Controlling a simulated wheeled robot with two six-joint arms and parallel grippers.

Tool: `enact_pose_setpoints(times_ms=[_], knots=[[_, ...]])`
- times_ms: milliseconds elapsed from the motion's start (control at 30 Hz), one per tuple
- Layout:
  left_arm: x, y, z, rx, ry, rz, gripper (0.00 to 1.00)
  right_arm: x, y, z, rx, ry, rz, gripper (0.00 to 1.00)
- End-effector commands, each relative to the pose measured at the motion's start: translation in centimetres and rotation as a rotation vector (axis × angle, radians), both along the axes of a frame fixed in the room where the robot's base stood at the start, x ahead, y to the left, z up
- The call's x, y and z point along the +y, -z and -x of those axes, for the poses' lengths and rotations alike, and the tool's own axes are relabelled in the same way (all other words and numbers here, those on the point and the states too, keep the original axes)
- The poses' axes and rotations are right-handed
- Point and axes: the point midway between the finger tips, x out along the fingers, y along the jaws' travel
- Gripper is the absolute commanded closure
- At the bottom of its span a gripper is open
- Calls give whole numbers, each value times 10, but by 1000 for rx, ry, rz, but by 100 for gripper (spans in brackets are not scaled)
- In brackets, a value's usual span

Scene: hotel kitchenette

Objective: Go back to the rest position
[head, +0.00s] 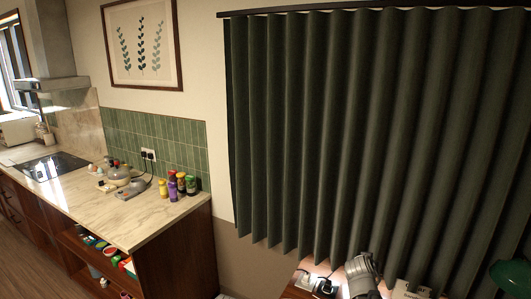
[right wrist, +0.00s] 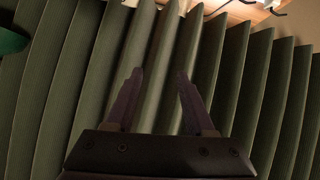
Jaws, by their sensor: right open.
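My right gripper (right wrist: 160,74) shows in the right wrist view. Its two dark fingers stand apart with nothing between them. Behind them is the dark green pleated curtain (right wrist: 70,80); I cannot tell how far it is from the fingertips. My left gripper is not in view.
The curtain (head: 330,120) fills the right of the head view. A wooden surface (head: 293,292) with sockets and plugs (head: 318,285) lies below it. A green lamp shade (head: 511,275) is at lower right. At left, a marble-topped counter (head: 115,225) holds several bottles (head: 172,187) and a cooktop (head: 45,167).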

Motion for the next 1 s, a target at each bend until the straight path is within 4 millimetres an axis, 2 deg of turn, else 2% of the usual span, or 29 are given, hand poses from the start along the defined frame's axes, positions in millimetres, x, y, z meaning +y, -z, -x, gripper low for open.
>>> enact_pose_setpoints(times_ms=[33, 167, 300, 400, 500, 600, 700, 800, 1000], knots=[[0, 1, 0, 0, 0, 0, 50, 38, 14, 9, 70, -43, -26, 46], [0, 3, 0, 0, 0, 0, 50, 122, 47, 37, 275, -157, -87, 46], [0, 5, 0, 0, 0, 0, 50, 207, 75, 84, 505, -308, -139, 46], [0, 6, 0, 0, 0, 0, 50, 259, 88, 124, 662, -425, -163, 46], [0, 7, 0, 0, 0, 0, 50, 298, 96, 163, 799, -531, -179, 46], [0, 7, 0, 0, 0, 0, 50, 324, 100, 194, 906, -618, -188, 46], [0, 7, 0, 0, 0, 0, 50, 339, 101, 215, 975, -673, -193, 46], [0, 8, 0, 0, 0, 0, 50, 346, 101, 225, 1008, -700, -194, 46], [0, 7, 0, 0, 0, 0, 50, 347, 101, 227, 1018, -705, -195, 46]])
